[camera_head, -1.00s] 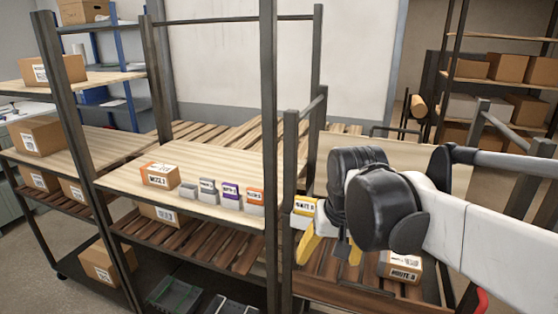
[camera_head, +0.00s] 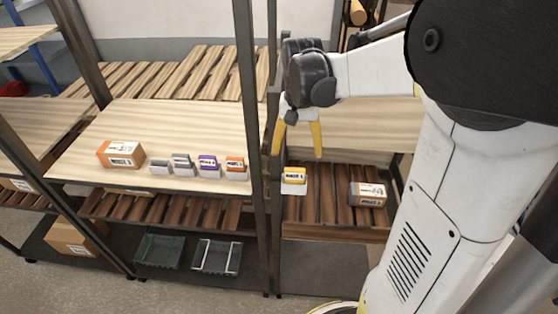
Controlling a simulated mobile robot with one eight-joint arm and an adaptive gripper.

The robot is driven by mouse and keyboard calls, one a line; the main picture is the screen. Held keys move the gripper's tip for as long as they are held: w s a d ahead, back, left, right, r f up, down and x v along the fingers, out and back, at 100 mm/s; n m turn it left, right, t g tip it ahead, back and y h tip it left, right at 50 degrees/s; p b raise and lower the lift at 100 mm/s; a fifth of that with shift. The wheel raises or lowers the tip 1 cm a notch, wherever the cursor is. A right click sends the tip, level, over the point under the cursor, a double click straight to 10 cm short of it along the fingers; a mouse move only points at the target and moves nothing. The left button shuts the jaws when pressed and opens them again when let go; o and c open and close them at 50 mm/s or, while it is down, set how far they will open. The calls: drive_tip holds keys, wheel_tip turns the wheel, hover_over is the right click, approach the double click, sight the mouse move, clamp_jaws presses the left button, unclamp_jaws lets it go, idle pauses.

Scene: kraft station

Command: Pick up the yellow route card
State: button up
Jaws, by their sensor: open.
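The yellow route card (camera_head: 294,175) has a white label with dark print and stands upright in a small pale holder (camera_head: 293,188). It is in the right bay, just right of a dark rack post. My gripper (camera_head: 298,150) has two yellow fingers spread wide and pointing down. In the picture it is just above the card, with a finger to each side. Nothing is between the fingers. How far the fingertips are from the card in depth, I cannot tell.
Grey, purple and orange cards (camera_head: 208,165) stand in a row on the wooden shelf left of the post (camera_head: 254,160). An orange-and-white box (camera_head: 121,154) is at their left. A labelled brown box (camera_head: 368,194) lies on the slats at right. Two crates (camera_head: 216,257) sit below.

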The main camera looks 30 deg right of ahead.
sight(295, 169)
wheel_tip(295, 169, down, 9)
drive_tip(key=shift+r, duration=0.2)
idle(0.3)
drive_tip(key=c, duration=1.2)
